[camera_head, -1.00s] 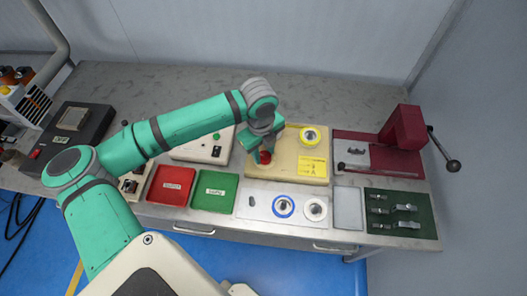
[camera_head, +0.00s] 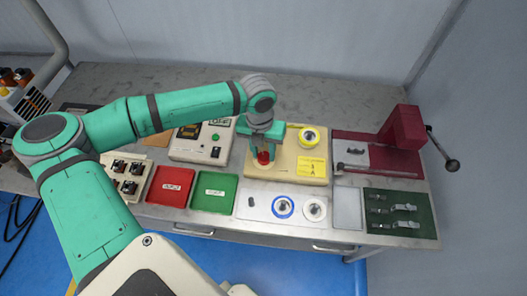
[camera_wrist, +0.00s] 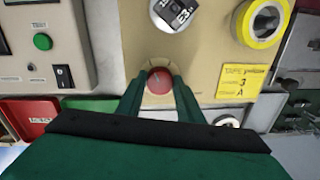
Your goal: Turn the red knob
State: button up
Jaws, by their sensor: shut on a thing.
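The red knob (camera_head: 263,157) is a round red piece on the beige winder panel (camera_head: 287,168), near its left side. It also shows in the wrist view (camera_wrist: 159,81). My gripper (camera_head: 262,150) reaches down over the panel. In the wrist view my gripper (camera_wrist: 158,88) has its two green fingers on either side of the knob, shut on it. The lower part of the knob is partly hidden between the fingers.
A yellow tape roll (camera_head: 309,137) and a yellow label (camera_head: 311,167) are on the panel's right. A white control box (camera_head: 202,143) stands left. Red (camera_head: 171,186) and green (camera_head: 214,192) trays lie in front. A dark red press (camera_head: 402,130) stands right.

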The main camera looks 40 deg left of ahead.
jog(key=m, duration=0.5)
jog(key=shift+w+d+m, duration=0.1)
jog(key=shift+w+m, duration=0.1)
jog(key=shift+m, duration=0.1)
jog(key=m, duration=0.6)
jog(key=shift+d+g, duration=0.15)
jog(key=shift+g, duration=0.15)
jog(key=m, duration=0.5)
jog(key=shift+d+m, duration=0.15)
jog(key=shift+m, duration=0.25)
jog(key=m, duration=0.4)
jog(key=shift+d, duration=0.1)
jog(key=shift+s+m+y, duration=0.2)
jog(key=shift+m+y, duration=0.1)
jog(key=shift+m, duration=0.6)
jog(key=o, duration=1.1)
jog(key=shift+c, duration=0.2)
